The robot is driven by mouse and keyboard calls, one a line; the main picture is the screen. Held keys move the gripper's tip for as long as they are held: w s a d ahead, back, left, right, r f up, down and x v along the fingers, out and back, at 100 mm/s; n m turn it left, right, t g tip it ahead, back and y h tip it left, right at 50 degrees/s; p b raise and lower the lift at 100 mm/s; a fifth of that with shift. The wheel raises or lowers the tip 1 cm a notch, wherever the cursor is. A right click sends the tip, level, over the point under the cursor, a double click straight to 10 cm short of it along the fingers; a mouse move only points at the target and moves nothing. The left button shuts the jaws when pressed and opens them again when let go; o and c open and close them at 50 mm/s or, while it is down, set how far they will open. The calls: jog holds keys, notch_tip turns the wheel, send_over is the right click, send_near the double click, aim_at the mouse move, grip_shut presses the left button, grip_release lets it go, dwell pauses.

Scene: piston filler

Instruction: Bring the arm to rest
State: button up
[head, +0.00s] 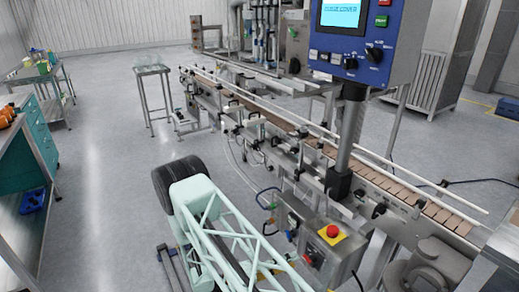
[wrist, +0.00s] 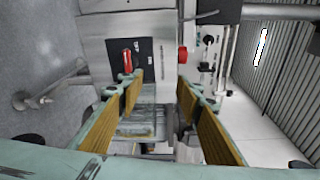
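My gripper (wrist: 158,92) shows in the wrist view with its two fingers spread apart and brown pads facing each other. The gap between the pads is empty, and grey machine parts show behind it. My pale green arm (head: 225,230) is in the lower middle of the head view, in front of the conveyor line. I cannot make out the gripper in the head view.
The conveyor (head: 310,140) runs diagonally across the head view. A blue control panel (head: 365,40) on a post reads "CLOSE COVER". A box with a red emergency button (head: 332,231) stands close right of my arm. Open floor (head: 110,180) lies to the left.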

jog(key=s+d+r+m+g+y, duration=0.1)
jog(key=s+d+r+m+g, duration=0.3)
jog(key=r, duration=0.6)
jog(key=s+d+r+m+g+y, duration=0.1)
jog(key=d+r+m+g+y, duration=0.15)
jog(key=r+m, duration=0.65)
jog(key=s+d+r+m+g, duration=0.2)
jog(key=s+d+r+m, duration=0.15)
jog(key=r, duration=0.85)
jog(key=s+d+r+m+g+y, duration=0.1)
jog(key=s+d+r+m+y, duration=0.1)
jog(key=s+r+m, duration=0.3)
jog(key=s+d+r+m+y, duration=0.2)
jog(key=s+r+y, duration=0.1)
jog(key=s+r, duration=0.25)
jog(key=s+a+r+m+t+y, duration=0.2)
jog(key=s+r+m+t+y, duration=0.1)
jog(key=s+r+m, duration=0.4)
jog(key=s+a+r+m+t+y, duration=0.2)
jog(key=s+r+m, duration=0.6)
jog(key=s, duration=0.6)
jog(key=shift+s+a+t+y, duration=0.3)
jog(key=shift+t+y, duration=0.45)
jog(key=shift+y, duration=0.4)
jog(key=shift+r, duration=0.1)
jog(key=shift+s+d, duration=0.1)
jog(key=shift+s, duration=0.05)
